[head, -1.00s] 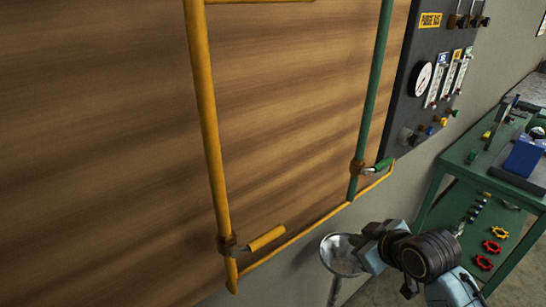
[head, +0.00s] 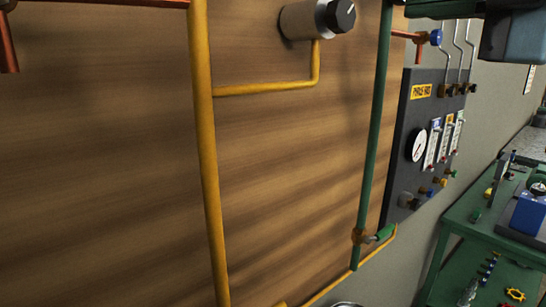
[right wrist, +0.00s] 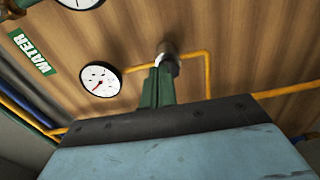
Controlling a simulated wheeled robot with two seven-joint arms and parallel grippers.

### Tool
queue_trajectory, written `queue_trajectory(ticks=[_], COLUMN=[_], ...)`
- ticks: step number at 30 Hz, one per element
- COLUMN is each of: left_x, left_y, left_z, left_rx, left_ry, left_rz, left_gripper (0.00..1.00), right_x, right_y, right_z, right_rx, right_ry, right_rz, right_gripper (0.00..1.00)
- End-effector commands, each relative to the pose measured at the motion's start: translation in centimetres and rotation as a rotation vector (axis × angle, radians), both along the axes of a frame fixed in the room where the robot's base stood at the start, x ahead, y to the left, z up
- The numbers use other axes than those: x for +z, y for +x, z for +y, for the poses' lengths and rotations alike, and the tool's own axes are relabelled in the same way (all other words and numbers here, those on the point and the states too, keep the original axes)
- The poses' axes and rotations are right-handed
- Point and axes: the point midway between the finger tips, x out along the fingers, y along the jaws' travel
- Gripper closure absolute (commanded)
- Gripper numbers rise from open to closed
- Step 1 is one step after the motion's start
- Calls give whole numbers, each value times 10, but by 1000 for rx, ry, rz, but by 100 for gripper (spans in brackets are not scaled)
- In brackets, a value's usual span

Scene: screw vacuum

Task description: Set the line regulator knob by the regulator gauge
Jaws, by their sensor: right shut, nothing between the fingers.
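The regulator knob (head: 318,18) is a grey-beige cylinder with a black dial face, on the wood panel at the top of the head view. In the right wrist view the knob (right wrist: 168,58) shows just beyond my fingertips. My right gripper (right wrist: 158,80) is shut and empty, its green fingers pointing at the knob; whether they touch it I cannot tell. In the head view the right gripper (head: 430,8) is at the top right, partly cut off. A white round gauge (right wrist: 100,79) with a red needle pointing lower left sits left of the knob. My left gripper is out of view.
Yellow pipe (head: 203,150) and green pipe (head: 374,130) run down the panel. A dark purge gas panel (head: 408,150) with a small gauge and a green bench (head: 455,215) stand at the right. A WATER label (right wrist: 33,52) and another gauge (right wrist: 80,3) are at upper left.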

Motion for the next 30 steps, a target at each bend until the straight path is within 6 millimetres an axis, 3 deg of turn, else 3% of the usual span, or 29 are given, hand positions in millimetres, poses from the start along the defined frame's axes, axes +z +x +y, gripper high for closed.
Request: queue_trajectory(ticks=[5,14,19,30], left_x=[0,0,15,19], left_y=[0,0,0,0], left_z=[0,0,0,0], left_rx=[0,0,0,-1], left_ry=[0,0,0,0], left_rz=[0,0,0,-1], left_gripper=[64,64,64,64], right_x=[8,7,10,7], right_y=[-4,25,40,48], right_z=[4,27,37,43], right_rx=[7,8,5,4], right_ry=[-19,-18,-17,-16], right_rz=[-25,-21,-22,-24], right_gripper=[100,100,100,100])
